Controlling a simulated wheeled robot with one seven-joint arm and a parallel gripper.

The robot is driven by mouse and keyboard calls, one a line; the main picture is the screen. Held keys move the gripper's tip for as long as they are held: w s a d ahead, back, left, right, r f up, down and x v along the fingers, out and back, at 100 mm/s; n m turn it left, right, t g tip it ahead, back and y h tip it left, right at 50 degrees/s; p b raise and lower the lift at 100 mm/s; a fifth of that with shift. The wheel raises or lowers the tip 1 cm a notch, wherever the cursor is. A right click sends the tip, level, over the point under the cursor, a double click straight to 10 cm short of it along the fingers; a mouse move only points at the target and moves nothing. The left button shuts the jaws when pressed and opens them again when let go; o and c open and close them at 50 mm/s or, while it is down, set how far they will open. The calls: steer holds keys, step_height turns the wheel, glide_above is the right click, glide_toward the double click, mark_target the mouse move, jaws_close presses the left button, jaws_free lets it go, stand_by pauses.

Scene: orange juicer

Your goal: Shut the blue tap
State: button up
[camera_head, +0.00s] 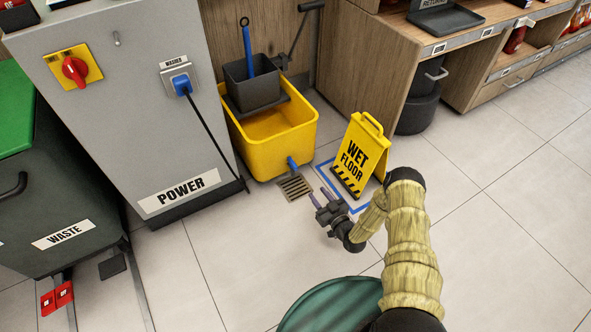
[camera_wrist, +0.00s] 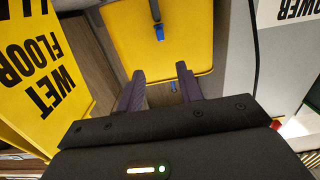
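The blue tap (camera_head: 292,162) sticks out low on the front of the yellow mop bucket (camera_head: 283,137). In the wrist view the tap (camera_wrist: 159,33) is small, on the bucket's yellow face, in line with the gap between my fingers. I cannot tell from its handle whether it is open or shut. My gripper (camera_head: 321,196) is low over the floor in front of the bucket, to the lower right of the tap in the head view. Its two purple-grey fingers are apart and empty, also in the wrist view (camera_wrist: 160,72). They stand clear of the tap.
A floor drain (camera_head: 295,186) lies just below the tap. The yellow wet floor sign (camera_head: 361,155) stands close to my arm, on the right. The grey power cabinet (camera_head: 150,120) stands left of the bucket, with a hanging black cable. Open tiles lie in front.

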mark_target(297, 169)
steer(key=shift+s+f, duration=0.25)
steer(key=b+x, duration=0.9)
steer(key=x, duration=0.7)
steer(key=shift+a+r, duration=0.1)
steer(key=shift+w+a+r, duration=0.2)
steer(key=shift+w+a, duration=0.15)
steer(key=shift+w, duration=0.25)
jaws_close()
